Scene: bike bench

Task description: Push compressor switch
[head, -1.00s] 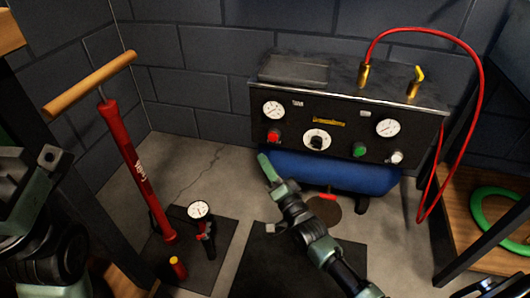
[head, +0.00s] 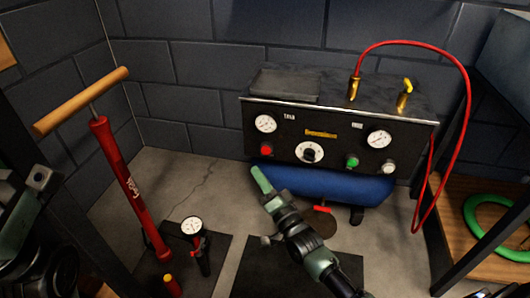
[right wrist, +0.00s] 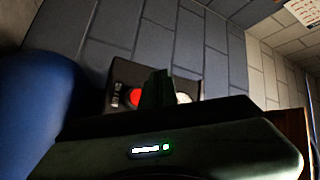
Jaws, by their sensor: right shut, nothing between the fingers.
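The compressor (head: 285,126) stands against the back wall, with a dark front panel over a blue tank (head: 340,186). The panel carries a red button (head: 266,149), a white dial (head: 309,152), a green button (head: 352,160) and a pale knob (head: 389,167). My right gripper (head: 260,178) is shut and empty, its tip a little below the red button in the head view. Its shut fingers (right wrist: 157,89) also show in the right wrist view, where the red button (right wrist: 132,97) appears just left of them. Contact is not visible. Parts of my left arm show at the left edge.
A red floor pump (head: 130,185) with a wooden handle stands at the left. A small gauge pump (head: 200,245) stands on a dark mat. A red hose (head: 468,100) loops at the right above a wooden shelf (head: 455,205) with a green ring (head: 473,230).

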